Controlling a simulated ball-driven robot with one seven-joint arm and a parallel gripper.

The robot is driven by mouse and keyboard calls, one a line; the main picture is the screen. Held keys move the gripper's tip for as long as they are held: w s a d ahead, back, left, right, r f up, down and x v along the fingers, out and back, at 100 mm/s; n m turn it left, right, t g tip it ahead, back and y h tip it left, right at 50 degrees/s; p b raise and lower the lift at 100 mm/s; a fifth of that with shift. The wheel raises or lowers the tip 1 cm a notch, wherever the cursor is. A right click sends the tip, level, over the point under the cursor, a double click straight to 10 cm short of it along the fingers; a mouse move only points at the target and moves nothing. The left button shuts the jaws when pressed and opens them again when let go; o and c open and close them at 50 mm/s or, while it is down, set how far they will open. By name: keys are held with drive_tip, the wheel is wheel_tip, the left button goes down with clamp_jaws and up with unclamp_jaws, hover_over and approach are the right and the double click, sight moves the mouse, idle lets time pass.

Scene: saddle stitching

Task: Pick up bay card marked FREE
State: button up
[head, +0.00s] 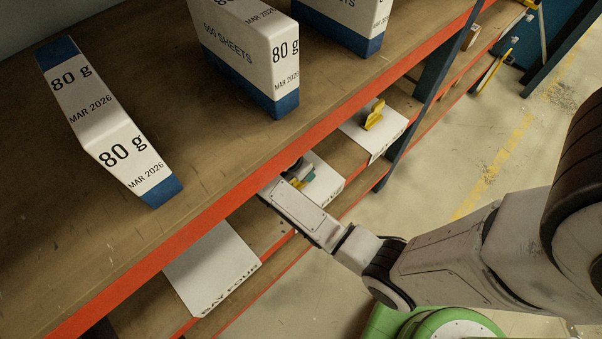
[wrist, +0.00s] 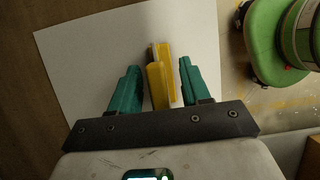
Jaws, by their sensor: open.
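No marking FREE can be read in either view. A yellow upright piece (wrist: 160,78), possibly the bay card, stands on a white sheet (wrist: 100,50) in the wrist view. My gripper (wrist: 159,67) is open, its teal fingers on either side of the yellow piece with gaps showing. In the head view my gripper (head: 300,180) reaches under the upper shelf's front edge, over the middle white sheet (head: 325,177), and partly hides the yellow piece there. Another yellow piece (head: 374,115) stands on a white sheet (head: 385,133) farther along. A nearer white sheet (head: 212,266) reads BAY FOUR and shows no yellow piece.
The upper shelf (head: 190,170) with its orange front edge overhangs the lower one. White-and-blue packs (head: 250,50) and (head: 105,125) stand on it. A blue upright (head: 415,100) stands just beyond the farther sheet. Open floor (head: 480,140) lies to the right.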

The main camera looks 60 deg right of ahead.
drive_tip(key=shift+d+f, duration=0.1)
drive_tip(key=shift+f, duration=0.15)
drive_tip(key=shift+c, duration=0.3)
clamp_jaws()
drive_tip(key=shift+r+b, duration=0.25)
drive_tip(key=shift+b, duration=0.15)
